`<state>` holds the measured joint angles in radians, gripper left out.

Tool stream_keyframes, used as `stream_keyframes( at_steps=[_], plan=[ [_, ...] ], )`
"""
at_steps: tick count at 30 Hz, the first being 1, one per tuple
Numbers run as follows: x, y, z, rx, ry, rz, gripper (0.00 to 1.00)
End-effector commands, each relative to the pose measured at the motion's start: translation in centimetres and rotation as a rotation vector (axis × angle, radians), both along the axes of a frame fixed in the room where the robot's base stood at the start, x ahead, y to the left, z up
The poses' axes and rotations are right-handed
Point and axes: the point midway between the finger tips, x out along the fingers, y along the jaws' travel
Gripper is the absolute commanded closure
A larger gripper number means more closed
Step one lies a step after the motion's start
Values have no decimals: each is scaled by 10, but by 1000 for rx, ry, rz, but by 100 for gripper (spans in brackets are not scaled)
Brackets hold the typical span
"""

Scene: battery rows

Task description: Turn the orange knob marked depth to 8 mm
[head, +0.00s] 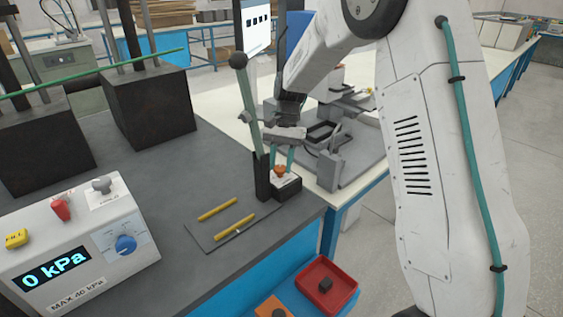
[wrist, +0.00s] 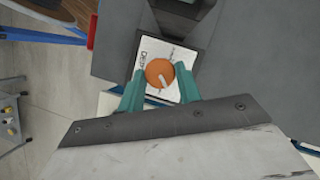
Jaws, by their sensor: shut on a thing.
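The orange knob (wrist: 159,73) sits on a small white-faced panel (wrist: 146,48) with dark print beside it, partly readable as a depth label. A pale pointer mark on the knob aims toward the lower right in the wrist view. My gripper (wrist: 160,85) has its two teal fingers on either side of the knob, shut on it. In the head view my gripper (head: 282,158) reaches down onto the knob (head: 280,170), on top of a small dark box (head: 287,188) at the bench corner. The scale numbers are too small to read.
A tall lever (head: 248,110) with a dark ball stands right beside the knob. Two yellow rods (head: 218,209) lie on a dark mat to the left. A pressure box (head: 75,245) reads 0 kPa. A red tray (head: 326,283) is below the bench edge.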

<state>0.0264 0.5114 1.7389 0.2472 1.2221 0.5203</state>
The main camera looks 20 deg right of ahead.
Motion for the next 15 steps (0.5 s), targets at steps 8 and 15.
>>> stream_keyframes(
  at_steps=[8,15],
  plan=[
    [2,3,0,-1,-1,263,89],
    [2,4,1,-2,-1,481,89]
  ],
)
